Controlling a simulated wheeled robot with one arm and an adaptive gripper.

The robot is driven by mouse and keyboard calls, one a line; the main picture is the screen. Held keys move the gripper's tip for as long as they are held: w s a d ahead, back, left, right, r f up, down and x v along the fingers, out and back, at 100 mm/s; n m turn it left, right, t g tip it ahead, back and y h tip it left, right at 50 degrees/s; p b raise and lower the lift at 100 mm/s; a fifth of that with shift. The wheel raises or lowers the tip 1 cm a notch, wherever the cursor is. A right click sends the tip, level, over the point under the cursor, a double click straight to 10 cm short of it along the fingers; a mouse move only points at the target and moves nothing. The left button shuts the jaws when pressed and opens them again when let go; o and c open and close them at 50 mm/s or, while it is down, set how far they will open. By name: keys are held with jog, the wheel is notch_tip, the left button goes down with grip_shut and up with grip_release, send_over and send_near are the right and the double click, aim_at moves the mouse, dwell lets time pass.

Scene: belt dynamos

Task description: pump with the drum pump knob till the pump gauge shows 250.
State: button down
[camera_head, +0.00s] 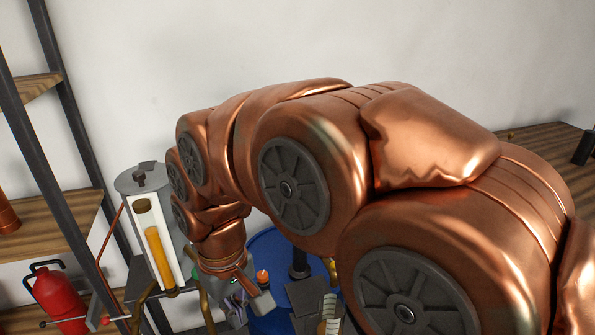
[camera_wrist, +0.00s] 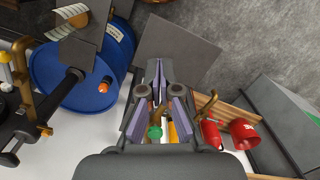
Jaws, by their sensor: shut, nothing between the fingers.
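A blue drum (camera_head: 265,325) stands low behind my arm in the head view; it also shows at the upper left of the wrist view (camera_wrist: 58,62). A small orange knob (camera_wrist: 105,85) sits by the drum's edge, and it shows in the head view (camera_head: 262,277). I cannot tell for certain that it is the pump knob. A curved pale scale (camera_wrist: 71,16) is at the top left of the wrist view, perhaps the pump gauge; its reading is not legible. My gripper (camera_wrist: 160,78) is shut and empty, right of the drum and orange knob in the wrist view, apart from both.
A tall cylinder with a yellow column (camera_head: 158,255) stands left of my gripper in the head view. A red canister (camera_head: 58,298) is farther left, near a shelf frame. In the wrist view, a green knob (camera_wrist: 154,132) shows between the finger links, and a grey plate (camera_wrist: 182,45) lies beyond.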

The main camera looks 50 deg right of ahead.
jog(key=w+d+r+m+t+p, duration=0.1)
jog(key=w+d+r, duration=0.4)
jog(key=w+d, duration=0.2)
jog(key=w+d+r+m+t, duration=0.1)
jog(key=w+d+r, duration=0.4)
jog(key=w+d, duration=0.25)
jog(key=w+d+r+m+h, duration=0.1)
jog(key=d+r, duration=0.2)
jog(key=d, duration=0.7)
jog(key=w+d+r+m+t, duration=0.1)
jog(key=d+r+m, duration=0.1)
jog(key=d, duration=0.9)
jog(key=shift+w+d+r+t+h+p, duration=0.2)
jog(key=shift+w+r+t+h+p, duration=0.1)
jog(key=shift+r+h+p, duration=0.15)
jog(key=shift+f, duration=0.15)
jog(key=p+x, duration=0.1)
jog(key=x, duration=0.3)
jog(key=p+x, duration=0.1)
jog(key=x, duration=0.3)
jog(key=p+x, duration=0.1)
jog(key=x, duration=0.3)
jog(key=shift+s+a+f, duration=0.15)
jog(key=shift+s+a, duration=0.1)
jog(key=shift+f+p, duration=0.3)
jog(key=shift+f, duration=0.4)
